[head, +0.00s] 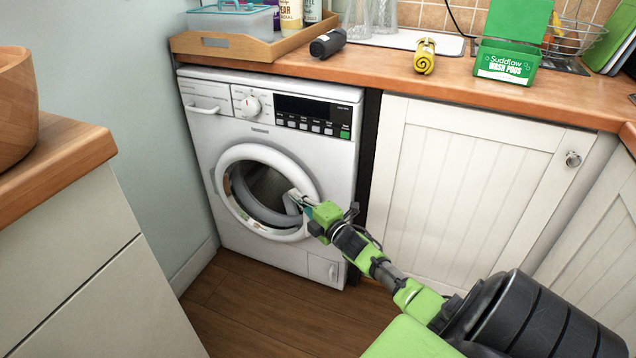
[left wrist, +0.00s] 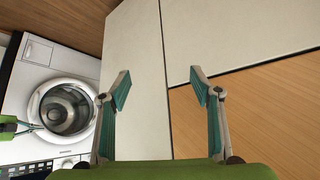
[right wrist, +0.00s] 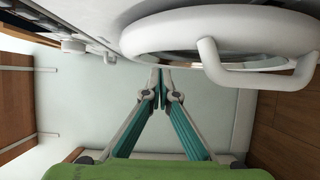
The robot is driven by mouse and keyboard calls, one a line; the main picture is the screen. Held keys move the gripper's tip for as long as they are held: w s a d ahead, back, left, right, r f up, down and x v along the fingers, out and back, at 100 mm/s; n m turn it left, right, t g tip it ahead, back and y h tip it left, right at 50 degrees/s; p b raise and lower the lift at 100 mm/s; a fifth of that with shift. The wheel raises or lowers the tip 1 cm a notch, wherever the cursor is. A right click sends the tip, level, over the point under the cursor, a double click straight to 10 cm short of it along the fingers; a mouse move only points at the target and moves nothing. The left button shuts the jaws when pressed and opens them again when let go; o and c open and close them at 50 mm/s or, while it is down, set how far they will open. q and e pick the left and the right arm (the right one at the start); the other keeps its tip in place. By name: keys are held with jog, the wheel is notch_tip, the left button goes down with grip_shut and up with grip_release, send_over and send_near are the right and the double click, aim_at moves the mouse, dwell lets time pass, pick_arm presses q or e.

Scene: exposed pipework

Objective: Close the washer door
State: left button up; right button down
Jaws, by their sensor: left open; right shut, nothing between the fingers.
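The white washer (head: 335,175) stands under the counter in the head view. Its round door (head: 228,205) lies at or very near the front panel; I cannot tell whether it is fully latched. My right gripper (head: 297,198) is shut and empty, in front of the door's right side. In the right wrist view, the shut fingertips (right wrist: 161,72) are beside the door ring (right wrist: 150,38), and the door handle (right wrist: 255,78) sticks out to their right, not between them. My left gripper (left wrist: 160,85) is open and empty; the washer door (left wrist: 91,92) shows left of it.
A wooden counter (head: 400,75) runs above the washer, with a tray (head: 225,47), bottles and a green box (head: 507,63) on it. A white cabinet (head: 460,170) is right of the washer. A drawer unit (head: 90,270) is at left. Floor (head: 260,310) before the washer is clear.

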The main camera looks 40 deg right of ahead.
pick_arm(q)
jog(key=s+a+f+g+y+p, duration=0.1)
jog(key=s+a+f+g+p, duration=0.1)
jog(key=s, duration=0.7)
jog(key=shift+s+a+f+g, duration=0.15)
jog(key=shift+a+g, duration=0.55)
jog(key=shift+g, duration=0.5)
pick_arm(e)
jog(key=s, duration=1)
jog(key=shift+s+f, duration=0.1)
jog(key=shift+f, duration=0.05)
